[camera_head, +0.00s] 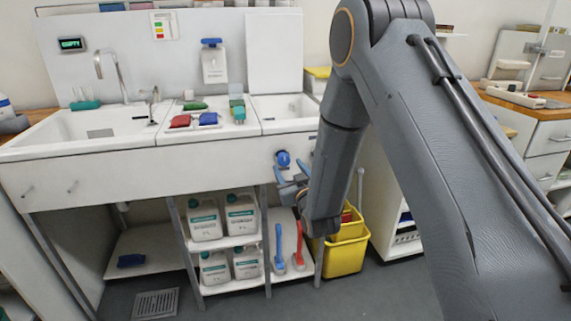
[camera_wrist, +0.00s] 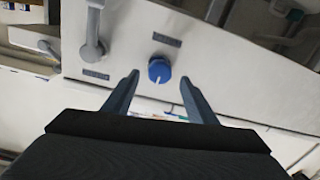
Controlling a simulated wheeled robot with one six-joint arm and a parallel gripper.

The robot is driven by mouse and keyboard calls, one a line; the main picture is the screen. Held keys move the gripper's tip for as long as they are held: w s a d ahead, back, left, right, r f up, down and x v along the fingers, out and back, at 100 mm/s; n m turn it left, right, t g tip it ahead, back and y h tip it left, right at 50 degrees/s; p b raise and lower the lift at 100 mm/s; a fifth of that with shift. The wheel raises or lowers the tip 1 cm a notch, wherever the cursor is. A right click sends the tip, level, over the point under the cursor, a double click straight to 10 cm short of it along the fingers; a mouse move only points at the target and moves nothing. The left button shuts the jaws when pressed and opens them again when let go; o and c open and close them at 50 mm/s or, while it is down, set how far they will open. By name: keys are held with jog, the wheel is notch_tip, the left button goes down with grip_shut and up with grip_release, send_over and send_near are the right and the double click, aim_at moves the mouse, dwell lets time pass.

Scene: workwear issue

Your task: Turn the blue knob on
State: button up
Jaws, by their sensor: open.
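The blue knob (camera_head: 283,158) is on the white front panel of the sink unit, below the right basin. In the wrist view the blue knob (camera_wrist: 159,70) has a pale pointer line and a dark label above it. My gripper (camera_head: 288,188) is open and empty, just below and in front of the knob. In the wrist view my gripper's two fingers (camera_wrist: 158,88) stand apart on either side of the knob's line, with their tips short of it. I see no contact between fingers and knob.
A grey lever handle (camera_wrist: 92,45) sits left of the knob in the wrist view. Under the unit are white canisters (camera_head: 204,220), blue and red brushes (camera_head: 298,245) and a yellow bucket (camera_head: 345,254).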

aim_at(285, 162)
jog(key=shift+x, duration=2.15)
jog(key=shift+c, duration=0.2)
jog(key=c, duration=1)
